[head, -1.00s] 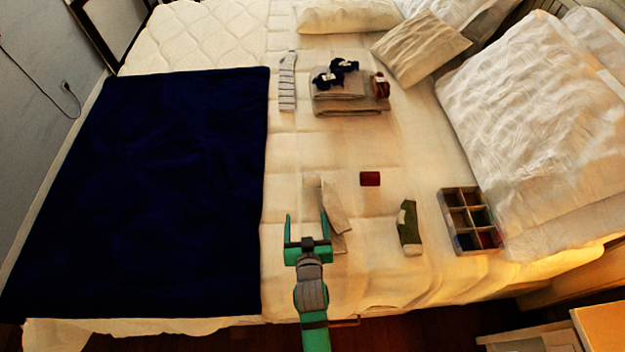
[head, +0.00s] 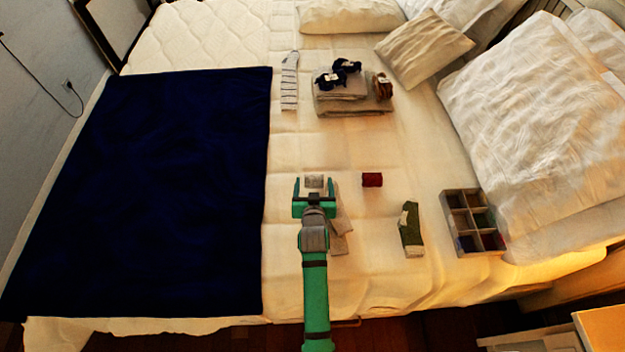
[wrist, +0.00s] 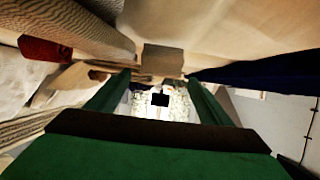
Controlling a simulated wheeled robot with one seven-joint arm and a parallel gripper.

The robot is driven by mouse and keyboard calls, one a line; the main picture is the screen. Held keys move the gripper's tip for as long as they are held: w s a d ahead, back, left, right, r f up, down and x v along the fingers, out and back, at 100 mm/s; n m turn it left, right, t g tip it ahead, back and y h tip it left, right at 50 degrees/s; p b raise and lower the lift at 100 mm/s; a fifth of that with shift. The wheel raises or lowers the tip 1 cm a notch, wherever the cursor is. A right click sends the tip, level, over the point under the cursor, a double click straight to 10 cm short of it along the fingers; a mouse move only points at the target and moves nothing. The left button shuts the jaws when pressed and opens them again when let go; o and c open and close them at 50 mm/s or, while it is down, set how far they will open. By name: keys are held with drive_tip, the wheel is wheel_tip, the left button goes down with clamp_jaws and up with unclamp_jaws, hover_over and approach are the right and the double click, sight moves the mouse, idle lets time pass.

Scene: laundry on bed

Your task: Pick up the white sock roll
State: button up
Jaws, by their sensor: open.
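The white sock roll (head: 314,181) is a small pale roll on the bed, left of the red roll. In the head view it lies just at and beyond the fingertips of my gripper (head: 314,188). My gripper is open, one finger on each side of the roll's line, with nothing held. In the wrist view the pale roll (wrist: 163,58) shows ahead, between and a little beyond the two green fingers. I cannot tell how high the fingers are above the bed.
A red roll (head: 372,180) lies to the right. A grey sock (head: 341,222) lies beside my arm, and a green sock (head: 411,230) farther right. A divided box (head: 447,212) stands at the right. A dark blue blanket (head: 150,190) covers the left side.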

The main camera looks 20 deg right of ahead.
sight(314, 178)
drive_tip(key=shift+x, duration=2.3)
drive_tip(key=c, duration=1.1)
drive_tip(key=shift+r, duration=0.15)
